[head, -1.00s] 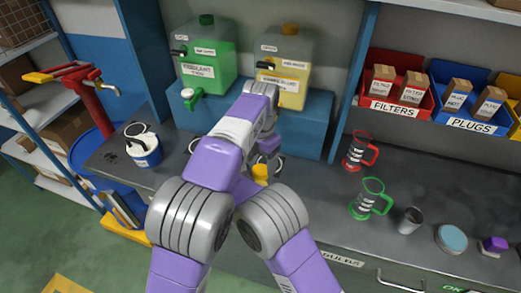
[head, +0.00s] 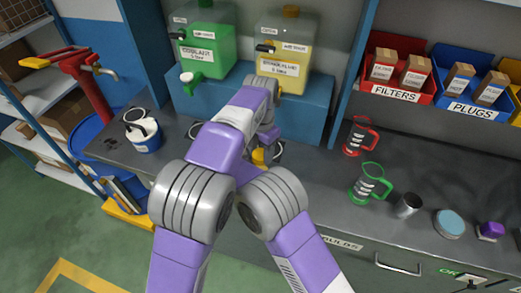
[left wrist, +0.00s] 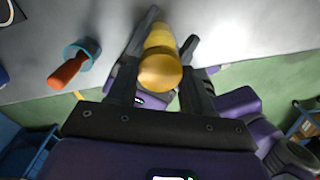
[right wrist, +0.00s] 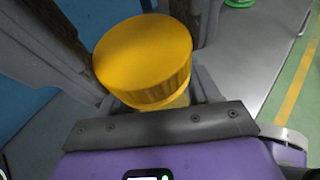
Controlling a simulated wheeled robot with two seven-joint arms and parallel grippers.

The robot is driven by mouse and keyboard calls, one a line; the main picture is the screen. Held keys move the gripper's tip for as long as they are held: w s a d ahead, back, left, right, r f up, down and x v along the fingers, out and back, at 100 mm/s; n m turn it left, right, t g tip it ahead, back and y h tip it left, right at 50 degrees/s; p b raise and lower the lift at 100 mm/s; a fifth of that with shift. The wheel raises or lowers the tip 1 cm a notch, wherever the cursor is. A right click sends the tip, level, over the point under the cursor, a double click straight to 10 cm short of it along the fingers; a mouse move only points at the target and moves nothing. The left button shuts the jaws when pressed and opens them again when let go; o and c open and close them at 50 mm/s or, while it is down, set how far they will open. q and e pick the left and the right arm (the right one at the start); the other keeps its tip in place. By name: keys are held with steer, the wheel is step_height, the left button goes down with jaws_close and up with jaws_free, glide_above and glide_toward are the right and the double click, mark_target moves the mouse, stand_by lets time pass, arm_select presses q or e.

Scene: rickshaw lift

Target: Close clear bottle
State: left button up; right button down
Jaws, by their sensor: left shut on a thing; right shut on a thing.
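A yellow piece (head: 259,157) shows low between my arms above the bench in the head view. In the right wrist view a wide yellow cap (right wrist: 142,58) with a ribbed edge sits between the fingers of my right gripper (right wrist: 128,45), over a paler yellow part (right wrist: 178,100). In the left wrist view a yellow rounded piece (left wrist: 159,68) is between the fingers of my left gripper (left wrist: 168,35). My left gripper (head: 268,150) also shows in the head view, partly hidden by its arm. The clear bottle's body is mostly hidden; I cannot tell how the cap is seated.
Green (head: 205,48) and yellow (head: 283,55) jugs stand on a blue block (head: 312,105). Bare bench (head: 440,165) lies right.

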arm_select(q)
steer(key=m, duration=0.9)
steer(key=shift+m, duration=0.4)
steer(key=o, duration=1.2)
steer(key=shift+c, duration=0.2)
steer(key=shift+r, duration=0.1)
steer(key=shift+r, duration=2.15)
